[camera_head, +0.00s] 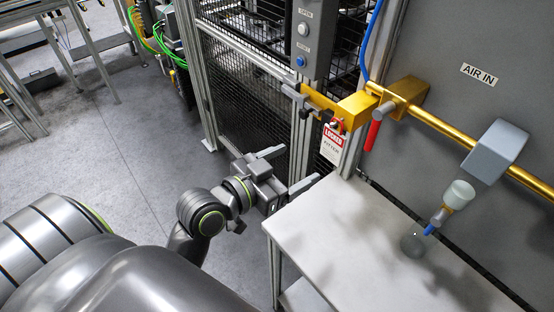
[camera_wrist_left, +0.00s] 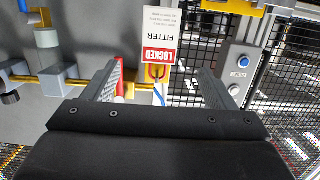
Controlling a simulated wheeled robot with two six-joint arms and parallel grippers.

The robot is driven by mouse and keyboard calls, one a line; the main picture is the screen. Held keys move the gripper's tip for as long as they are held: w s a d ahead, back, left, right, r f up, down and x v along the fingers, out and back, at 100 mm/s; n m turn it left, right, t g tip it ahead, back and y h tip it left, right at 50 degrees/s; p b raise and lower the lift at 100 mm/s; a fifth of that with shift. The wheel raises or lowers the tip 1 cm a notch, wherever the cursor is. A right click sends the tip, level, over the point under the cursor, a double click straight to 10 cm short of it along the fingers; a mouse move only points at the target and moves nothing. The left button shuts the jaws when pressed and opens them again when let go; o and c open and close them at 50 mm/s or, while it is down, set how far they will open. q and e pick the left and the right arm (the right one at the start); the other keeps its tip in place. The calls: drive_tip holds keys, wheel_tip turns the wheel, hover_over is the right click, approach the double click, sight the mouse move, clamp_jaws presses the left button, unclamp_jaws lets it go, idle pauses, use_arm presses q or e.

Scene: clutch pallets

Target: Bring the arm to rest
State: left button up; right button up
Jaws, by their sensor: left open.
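My left gripper (camera_head: 294,167) reaches in from the left and is open, with nothing between its fingers. It is in the air just left of the white table's near corner, in front of the mesh fence. Its two spread fingers also show in the left wrist view (camera_wrist_left: 158,82). A red and white "LOCKED" tag (camera_head: 332,143) hangs by a red padlock from the yellow valve block, above and beyond the gripper and apart from it. The tag also shows in the left wrist view (camera_wrist_left: 160,35), upside down, beyond the gap between the fingers. My right gripper is not in view.
A white table (camera_head: 375,240) stands at the right against a grey panel (camera_head: 465,95) with a yellow air pipe (camera_head: 450,130). A mesh fence (camera_head: 245,90) and a button box (camera_head: 302,35) stand behind the gripper. Open grey floor (camera_head: 110,140) lies to the left.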

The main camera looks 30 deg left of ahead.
use_arm(q)
drive_tip(key=shift+p+v, duration=0.9)
drive_tip(key=shift+v, duration=0.8)
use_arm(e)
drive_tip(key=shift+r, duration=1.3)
use_arm(q)
drive_tip(key=shift+f, duration=0.1)
drive_tip(key=s+a+f+n+g+y, duration=0.2)
drive_tip(key=s+a+f+g+y, duration=0.3)
drive_tip(key=s+f, duration=0.4)
drive_tip(key=s+a+f+n+g+y, duration=0.25)
drive_tip(key=s+a+f+g, duration=0.35)
drive_tip(key=f, duration=0.4)
wheel_tip(320, 180, down, 28)
drive_tip(key=s+g+b, duration=0.1)
drive_tip(key=g+b, duration=0.1)
drive_tip(key=b, duration=0.1)
drive_tip(key=s+f+g+b, duration=0.1)
drive_tip(key=s+f+b, duration=0.1)
drive_tip(key=s+f, duration=1.2)
wheel_tip(320, 180, down, 3)
drive_tip(key=shift+s+d+f+h+b, duration=0.1)
drive_tip(key=shift+s+d+h+b, duration=0.15)
drive_tip(key=shift+d+h+b, duration=0.15)
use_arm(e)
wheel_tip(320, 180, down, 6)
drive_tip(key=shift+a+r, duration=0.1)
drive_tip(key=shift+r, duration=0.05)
